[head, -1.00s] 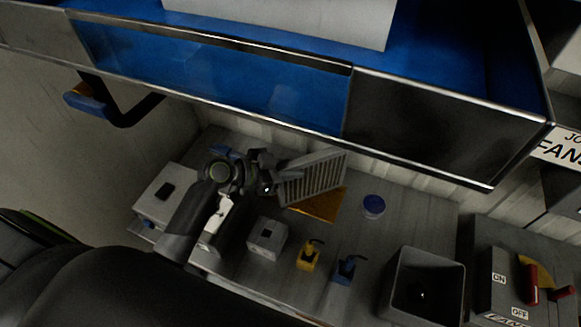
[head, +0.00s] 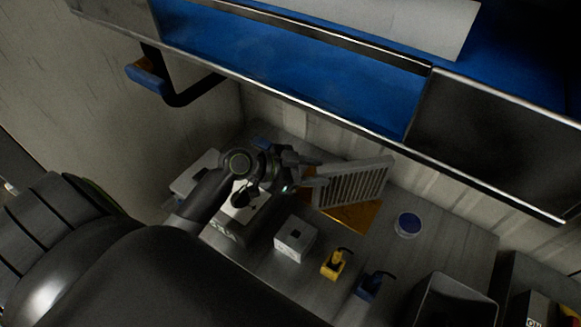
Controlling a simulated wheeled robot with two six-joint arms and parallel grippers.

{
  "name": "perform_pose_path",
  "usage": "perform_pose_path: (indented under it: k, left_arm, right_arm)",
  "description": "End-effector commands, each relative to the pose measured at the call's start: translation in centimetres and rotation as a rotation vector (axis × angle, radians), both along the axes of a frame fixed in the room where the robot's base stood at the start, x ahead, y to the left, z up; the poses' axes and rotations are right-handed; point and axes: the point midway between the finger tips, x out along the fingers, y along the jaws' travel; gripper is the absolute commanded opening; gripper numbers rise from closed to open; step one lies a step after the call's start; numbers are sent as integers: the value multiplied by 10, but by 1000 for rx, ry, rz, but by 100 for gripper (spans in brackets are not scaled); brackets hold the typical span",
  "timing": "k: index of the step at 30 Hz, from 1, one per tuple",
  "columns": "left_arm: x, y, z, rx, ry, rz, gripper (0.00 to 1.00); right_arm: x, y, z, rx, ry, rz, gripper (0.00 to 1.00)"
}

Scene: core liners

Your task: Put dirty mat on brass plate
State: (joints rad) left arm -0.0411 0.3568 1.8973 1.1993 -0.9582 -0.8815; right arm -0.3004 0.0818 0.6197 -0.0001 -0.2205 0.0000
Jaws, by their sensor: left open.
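The dirty mat (head: 352,184) is a grey ribbed panel with a pale rim, in the middle of the head view. It is tilted above the brass plate (head: 354,217), a golden-orange sheet on the grey bench, and covers much of it. I cannot tell whether the mat's lower edge rests on the plate. My left gripper (head: 306,172) is open at the mat's left edge; whether the fingers touch the mat is too dark to tell. My right gripper is not in view.
A blue-topped round tin (head: 408,224) stands right of the plate. A grey box (head: 295,238), a yellow bottle (head: 334,264) and a blue bottle (head: 370,286) stand in front. A dark open bin (head: 452,300) is at lower right. A blue cabinet (head: 290,70) overhangs the bench.

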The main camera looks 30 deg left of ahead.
Motion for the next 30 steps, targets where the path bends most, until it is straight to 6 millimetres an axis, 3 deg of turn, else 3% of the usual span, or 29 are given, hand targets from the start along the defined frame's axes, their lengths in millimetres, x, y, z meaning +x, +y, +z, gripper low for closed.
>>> perform_pose_path:
  k: [14,30]
  left_arm:
    - [-41,44,23,3,1,-1,44]
    - [-49,51,30,-2,2,-1,44]
  right_arm:
    - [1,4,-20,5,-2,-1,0]
    - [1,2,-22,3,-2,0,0]
